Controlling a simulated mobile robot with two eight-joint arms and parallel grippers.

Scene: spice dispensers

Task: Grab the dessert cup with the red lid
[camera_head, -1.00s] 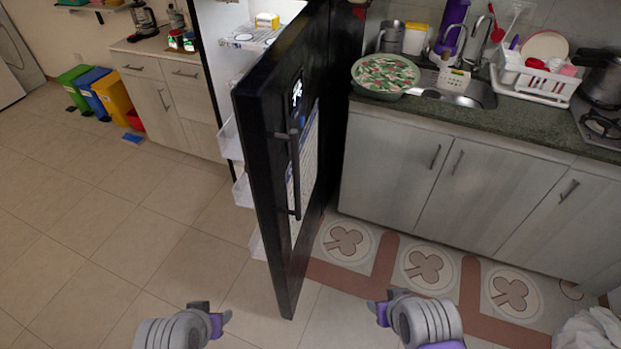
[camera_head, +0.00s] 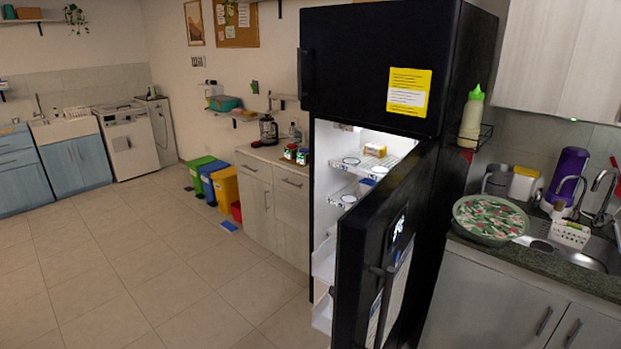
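I cannot make out a dessert cup with a red lid for certain. Two small jars (camera_head: 296,154) with dark red or green parts stand on the counter left of the fridge, too small to identify. The black fridge (camera_head: 375,60) stands in the middle with its lower door (camera_head: 372,230) open. Its lit inside shows wire shelves (camera_head: 362,160) with a small yellow and white box (camera_head: 375,149) on the upper one. Neither of my grippers is in view.
The open fridge door juts out toward me. A counter (camera_head: 262,153) with a coffee maker (camera_head: 268,130) stands left of the fridge. Green, blue and yellow bins (camera_head: 224,188) stand beside it. The tiled floor (camera_head: 130,270) on the left is clear. A sink counter (camera_head: 520,265) is at right.

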